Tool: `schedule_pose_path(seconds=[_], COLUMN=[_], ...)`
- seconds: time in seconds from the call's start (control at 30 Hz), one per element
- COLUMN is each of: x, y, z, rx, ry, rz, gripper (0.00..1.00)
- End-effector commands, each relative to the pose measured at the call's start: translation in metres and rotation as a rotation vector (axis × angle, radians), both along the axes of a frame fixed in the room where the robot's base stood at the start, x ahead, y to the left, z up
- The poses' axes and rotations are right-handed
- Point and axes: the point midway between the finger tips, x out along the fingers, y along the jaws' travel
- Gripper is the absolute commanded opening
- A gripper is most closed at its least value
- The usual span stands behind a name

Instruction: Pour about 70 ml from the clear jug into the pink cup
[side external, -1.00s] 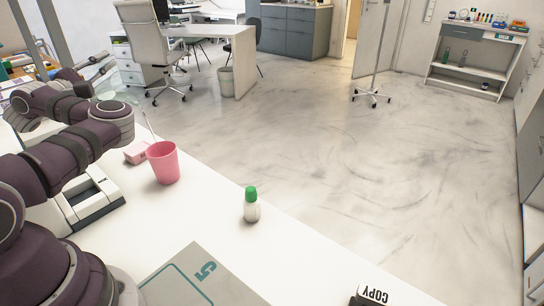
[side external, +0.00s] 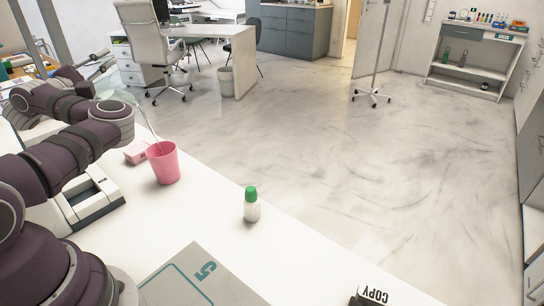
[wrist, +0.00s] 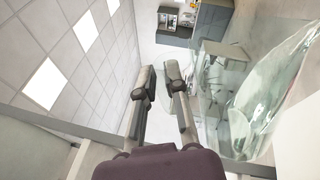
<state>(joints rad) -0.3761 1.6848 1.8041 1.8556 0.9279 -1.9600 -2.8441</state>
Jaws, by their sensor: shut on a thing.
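The pink cup (side external: 163,163) stands upright on the white table in the side view. The clear jug (side external: 117,93) is faint behind my arm, raised to the upper left of the cup and tilted. A thin pale stream runs from its side down into the cup's mouth. The level inside the cup is hidden. In the wrist view the jug (wrist: 265,95) fills the right side, tipped and see-through. My gripper (wrist: 160,80) is shut on the jug; the exact contact is hard to see through the clear wall.
A small pink box (side external: 136,153) lies just behind the cup. A white bottle with a green cap (side external: 251,204) stands to its right. A white and black device (side external: 92,200) sits left of the cup. A grey-green folder (side external: 190,278) and a COPY stamp (side external: 372,295) lie nearer.

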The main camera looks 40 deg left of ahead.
Motion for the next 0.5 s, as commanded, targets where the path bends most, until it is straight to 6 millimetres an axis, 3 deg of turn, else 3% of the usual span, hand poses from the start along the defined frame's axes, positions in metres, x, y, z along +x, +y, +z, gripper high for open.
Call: schedule_pose_path(seconds=[0.5], x=[0.0011], y=[-0.002], z=[0.0024], rx=[0.034], ry=[0.008], rz=[0.0], gripper=[0.0])
